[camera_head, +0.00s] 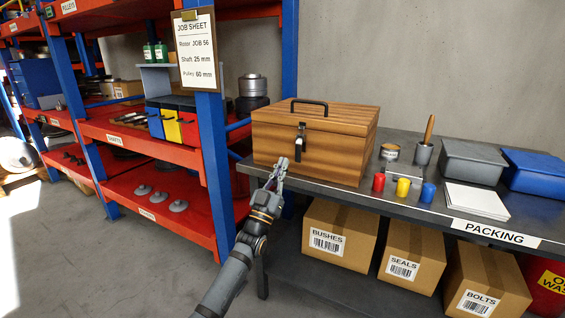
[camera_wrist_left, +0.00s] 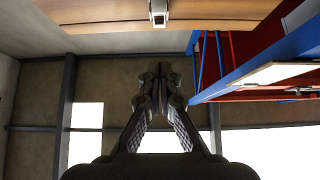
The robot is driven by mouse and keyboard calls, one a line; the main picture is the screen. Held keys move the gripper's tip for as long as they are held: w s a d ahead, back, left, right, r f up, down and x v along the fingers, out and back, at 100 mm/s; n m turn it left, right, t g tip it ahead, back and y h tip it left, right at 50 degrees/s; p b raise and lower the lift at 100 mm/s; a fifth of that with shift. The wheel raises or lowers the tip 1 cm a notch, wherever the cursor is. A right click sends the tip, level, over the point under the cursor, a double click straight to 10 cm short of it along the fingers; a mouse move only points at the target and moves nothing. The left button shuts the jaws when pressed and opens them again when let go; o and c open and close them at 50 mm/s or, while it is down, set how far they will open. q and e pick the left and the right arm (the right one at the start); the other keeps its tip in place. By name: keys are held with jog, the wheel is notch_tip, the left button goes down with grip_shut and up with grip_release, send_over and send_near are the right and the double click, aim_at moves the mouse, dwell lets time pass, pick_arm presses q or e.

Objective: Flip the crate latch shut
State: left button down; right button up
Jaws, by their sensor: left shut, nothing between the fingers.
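The wooden crate (camera_head: 322,148) stands on the packing table with its lid down and a black handle on top. Its metal latch (camera_head: 300,137) is on the front face. The latch also shows at the top of the left wrist view (camera_wrist_left: 158,12), partly cut off by the frame edge. I cannot tell for sure whether it is fastened. My left gripper (camera_head: 281,164) is shut and empty, in front of the crate and a little below the latch. In the left wrist view its fingers (camera_wrist_left: 159,92) are together and apart from the latch. My right gripper is out of view.
The packing table (camera_head: 405,195) holds red, yellow and blue cylinders (camera_head: 403,187), a brush cup (camera_head: 423,153), paper (camera_head: 476,201) and grey and blue bins. A red shelf rack with a blue post (camera_head: 212,150) stands left of the crate. Cardboard boxes (camera_head: 340,236) sit below the table.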

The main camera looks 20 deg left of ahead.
pick_arm(q)
notch_tip(320, 180, down, 10)
jog(key=s, duration=0.1)
jog(key=shift+s+r+b, duration=0.25)
jog(key=shift+s+b, duration=0.05)
jog(key=shift+b, duration=0.15)
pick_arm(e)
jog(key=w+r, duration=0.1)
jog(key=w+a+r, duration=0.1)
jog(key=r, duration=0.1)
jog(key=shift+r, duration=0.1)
